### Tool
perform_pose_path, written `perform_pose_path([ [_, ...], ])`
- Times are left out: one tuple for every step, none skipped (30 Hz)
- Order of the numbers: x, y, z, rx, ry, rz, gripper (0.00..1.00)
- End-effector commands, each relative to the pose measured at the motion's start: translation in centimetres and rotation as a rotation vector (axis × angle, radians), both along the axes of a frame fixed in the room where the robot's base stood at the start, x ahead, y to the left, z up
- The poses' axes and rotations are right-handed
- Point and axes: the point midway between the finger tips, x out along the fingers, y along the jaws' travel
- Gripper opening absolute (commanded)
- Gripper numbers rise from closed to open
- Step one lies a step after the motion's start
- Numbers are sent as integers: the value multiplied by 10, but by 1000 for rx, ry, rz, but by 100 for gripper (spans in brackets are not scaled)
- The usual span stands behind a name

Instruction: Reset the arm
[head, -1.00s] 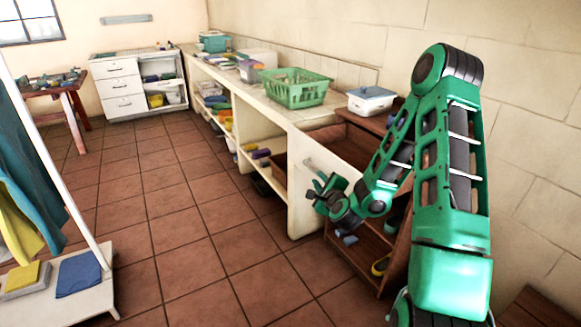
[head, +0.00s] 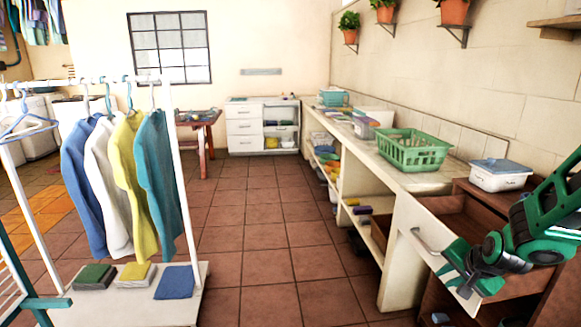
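My gripper (head: 458,272) is at the lower right in the head view, on the end of my green and black arm. Its green fingers look spread apart, with nothing seen between them. It is in front of, or close beside, a white panel (head: 408,250) with a bar handle (head: 425,241), which looks like the front of a pulled-out drawer. I cannot tell whether it touches the panel. Most of my arm runs out of the picture at the right edge.
A long counter (head: 372,167) runs along the right wall, bearing a green basket (head: 413,152). A white tub with a blue lid (head: 500,176) stands near my arm. A clothes rack with shirts (head: 128,180) stands at the left. The tiled floor between is clear.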

Motion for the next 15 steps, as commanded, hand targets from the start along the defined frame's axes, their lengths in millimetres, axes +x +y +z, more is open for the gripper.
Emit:
perform_pose_path([
  [-15, -3, 10, -41, 41, 31, 19],
  [-26, -5, 14, -65, 72, 49, 19],
  [-41, -8, 19, -91, 114, 74, 19],
  [-52, -10, 23, -110, 146, 92, 19],
  [-64, -12, 28, -126, 177, 109, 19],
  [-80, -14, 33, -145, 219, 132, 19],
  [-92, -15, 38, -156, 248, 147, 19],
  [-105, -16, 42, -166, 279, 163, 19],
  [-121, -17, 48, -176, 318, 186, 19],
  [-134, -17, 53, -181, 347, 201, 19],
  [-147, -17, 57, -184, 375, 218, 19],
  [-164, -16, 63, -185, 410, 240, 19],
  [-178, -16, 67, -182, 438, 256, 19],
  [-190, -14, 71, -179, 462, 273, 19],
  [-208, -12, 76, -171, 495, 294, 19],
])
